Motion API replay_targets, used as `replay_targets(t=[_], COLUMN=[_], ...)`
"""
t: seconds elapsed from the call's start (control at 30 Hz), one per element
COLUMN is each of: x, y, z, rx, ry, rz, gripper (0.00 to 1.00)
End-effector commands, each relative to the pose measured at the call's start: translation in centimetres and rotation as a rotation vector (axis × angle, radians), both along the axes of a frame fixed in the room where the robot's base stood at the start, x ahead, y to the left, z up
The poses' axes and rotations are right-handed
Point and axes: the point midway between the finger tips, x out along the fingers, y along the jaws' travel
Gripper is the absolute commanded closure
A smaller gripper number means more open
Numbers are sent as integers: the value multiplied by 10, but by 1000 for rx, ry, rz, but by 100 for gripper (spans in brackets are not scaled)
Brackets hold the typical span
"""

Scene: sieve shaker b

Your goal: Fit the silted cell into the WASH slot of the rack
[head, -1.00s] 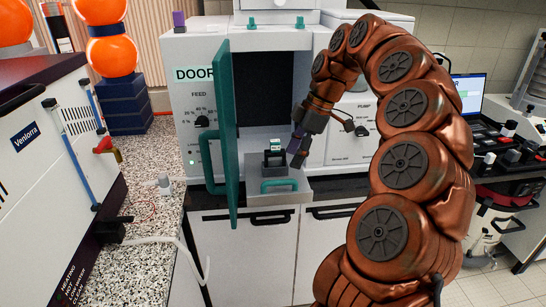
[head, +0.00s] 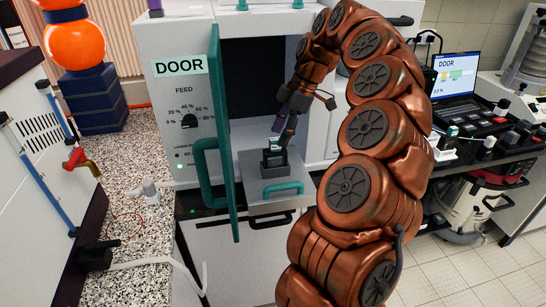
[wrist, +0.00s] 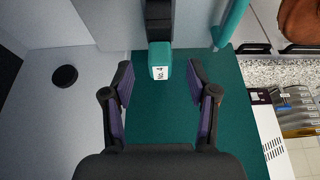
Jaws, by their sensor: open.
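A dark block with a teal, white-labelled top (head: 276,146) stands upright on the grey pulled-out tray (head: 258,204) of the white machine. It appears to be the cell; I cannot make out silt on it. In the wrist view its teal end, labelled "No. 4" (wrist: 160,72), lies just ahead of and between my fingertips. My gripper (head: 283,125) is open and empty, close above the block in the head view. Both purple-padded fingers of my gripper (wrist: 160,84) stand apart. I cannot identify the rack or read a WASH slot.
The teal machine door (head: 226,140) stands open to the left of the tray, close to my gripper. On the right bench are a laptop reading "DOOR" (head: 456,82) and a black unit with several small blocks (head: 490,135).

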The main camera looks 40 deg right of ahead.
Motion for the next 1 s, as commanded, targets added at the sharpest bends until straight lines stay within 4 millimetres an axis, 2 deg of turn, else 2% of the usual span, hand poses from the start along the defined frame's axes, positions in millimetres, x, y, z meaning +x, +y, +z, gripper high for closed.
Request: replay_targets(t=[0.57,1.0], x=[5,11], y=[12,26], z=[-23,-57], rx=[-1,0], ry=[-2,-3], rz=[1,1], gripper=[42,42])
